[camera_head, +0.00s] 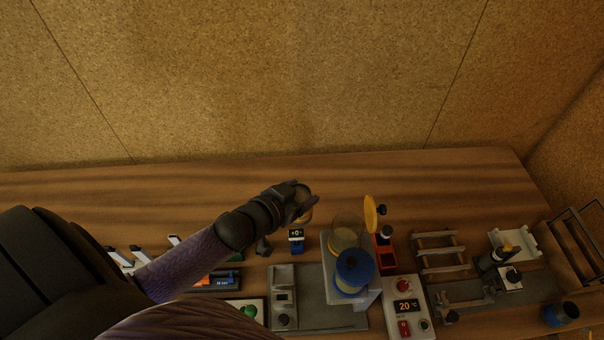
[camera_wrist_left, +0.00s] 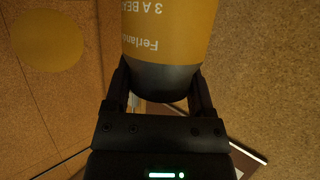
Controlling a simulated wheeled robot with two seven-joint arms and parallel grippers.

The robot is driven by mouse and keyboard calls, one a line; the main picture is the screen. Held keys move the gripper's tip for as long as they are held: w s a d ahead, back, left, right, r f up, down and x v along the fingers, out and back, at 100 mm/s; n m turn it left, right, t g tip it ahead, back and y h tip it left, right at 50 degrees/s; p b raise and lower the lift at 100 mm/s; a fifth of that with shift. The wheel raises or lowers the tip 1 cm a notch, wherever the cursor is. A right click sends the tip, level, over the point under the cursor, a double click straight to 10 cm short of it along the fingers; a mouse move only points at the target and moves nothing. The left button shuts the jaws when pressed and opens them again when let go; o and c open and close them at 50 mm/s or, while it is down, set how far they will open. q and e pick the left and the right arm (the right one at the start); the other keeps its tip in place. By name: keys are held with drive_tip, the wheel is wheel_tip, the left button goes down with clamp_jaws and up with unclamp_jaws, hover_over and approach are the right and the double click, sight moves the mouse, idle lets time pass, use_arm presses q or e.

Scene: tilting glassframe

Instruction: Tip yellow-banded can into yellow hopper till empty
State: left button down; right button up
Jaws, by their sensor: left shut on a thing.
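The yellow-banded can (camera_head: 304,214) is held in my left gripper (camera_head: 297,200), which is shut on it above the bench. In the left wrist view the can (camera_wrist_left: 168,35) shows a yellow-orange band with upside-down white lettering and a dark end between the fingers. Its contents are hidden and its tilt is unclear. The hopper with the yellow lid (camera_head: 371,213) is a clear vessel (camera_head: 346,236) just right of the can, apart from it; its lid stands open. The yellow disc in the left wrist view (camera_wrist_left: 47,40) looks like that lid. My right gripper is not seen.
A blue-lidded hopper (camera_head: 355,271) stands right in front of the clear vessel. A small display (camera_head: 296,235) sits below the can. A red-button control box (camera_head: 405,307) and a wooden rack (camera_head: 438,251) are to the right. The bench's back strip is clear.

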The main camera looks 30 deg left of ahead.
use_arm(q)
drive_tip(key=shift+s+r, duration=0.1)
drive_tip(key=shift+s, duration=0.25)
drive_tip(key=shift+d, duration=0.15)
drive_tip(key=w+d+m+g+y+b, duration=0.1)
drive_tip(key=w+d+m+y+b, duration=0.1)
drive_tip(key=d+m+y, duration=0.6)
drive_tip(key=m+y+b, duration=0.1)
drive_tip(key=m+y, duration=0.3)
drive_tip(key=m, duration=0.1)
drive_tip(key=shift+d+y, duration=0.25)
drive_tip(key=shift+y, duration=0.05)
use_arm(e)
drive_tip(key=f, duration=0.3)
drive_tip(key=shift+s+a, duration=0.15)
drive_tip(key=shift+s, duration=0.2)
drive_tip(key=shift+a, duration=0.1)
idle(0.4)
